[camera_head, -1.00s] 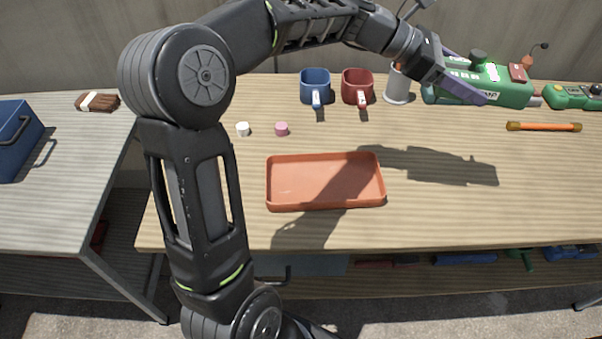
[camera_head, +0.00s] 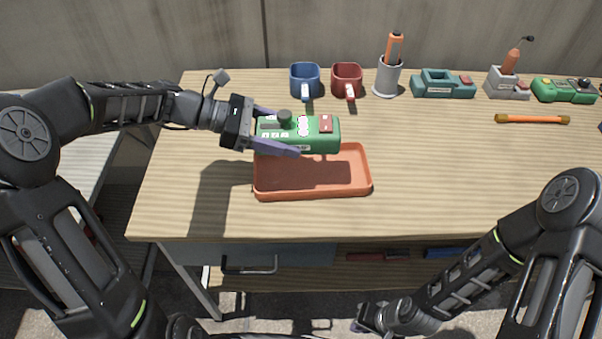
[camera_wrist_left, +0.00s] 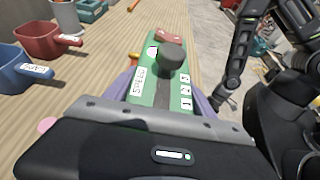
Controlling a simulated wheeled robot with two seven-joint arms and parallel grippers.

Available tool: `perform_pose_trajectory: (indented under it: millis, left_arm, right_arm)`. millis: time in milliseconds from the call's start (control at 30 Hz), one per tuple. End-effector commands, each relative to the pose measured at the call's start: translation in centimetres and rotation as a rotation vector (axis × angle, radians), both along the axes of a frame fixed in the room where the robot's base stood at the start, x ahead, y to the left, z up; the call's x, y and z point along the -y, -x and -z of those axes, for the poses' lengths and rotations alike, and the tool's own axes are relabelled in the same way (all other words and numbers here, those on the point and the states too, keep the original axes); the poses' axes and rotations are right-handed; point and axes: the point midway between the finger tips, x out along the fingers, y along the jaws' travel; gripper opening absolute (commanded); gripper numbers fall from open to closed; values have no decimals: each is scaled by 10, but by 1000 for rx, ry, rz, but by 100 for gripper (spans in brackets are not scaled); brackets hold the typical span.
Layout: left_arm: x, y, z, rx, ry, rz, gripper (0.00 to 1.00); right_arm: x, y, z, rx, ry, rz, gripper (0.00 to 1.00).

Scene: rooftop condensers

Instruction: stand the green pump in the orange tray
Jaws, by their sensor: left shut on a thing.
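The green pump (camera_head: 325,141) has a dark knob and a red block on top. My left gripper (camera_head: 278,133) is shut on its left end and holds it level, knob up. The pump appears raised over the back part of the orange tray (camera_head: 313,191), hiding most of the tray's back rim. The tray is otherwise empty, with shadow inside. In the left wrist view the pump (camera_wrist_left: 160,85) lies between the purple fingers. My right gripper (camera_head: 364,322) hangs low beyond the table's front edge; its jaws are too small to read.
A blue mug (camera_head: 304,77), a red mug (camera_head: 346,77) and a grey holder (camera_head: 387,79) stand behind the tray. A teal block (camera_head: 443,86), a grey block (camera_head: 507,86) and another green device (camera_head: 563,90) stand right. An orange bar (camera_head: 532,119) lies there. Table right of the tray is clear.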

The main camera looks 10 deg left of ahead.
Motion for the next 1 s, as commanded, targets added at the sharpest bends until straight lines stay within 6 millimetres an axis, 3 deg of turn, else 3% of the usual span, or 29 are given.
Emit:
perform_pose_trajectory:
  millis: [233,600,1000]
  left_arm:
    - [0,-1,4,0,2,0,0]
    - [1,-1,58,-1,2,-1,0]
    - [0,-1,65,0,2,-1,0]
  right_arm:
    - [0,0,1,0,0,0,0]
    - [0,0,8,0,0,-1,0]
    - [0,0,8,0,0,-1,0]
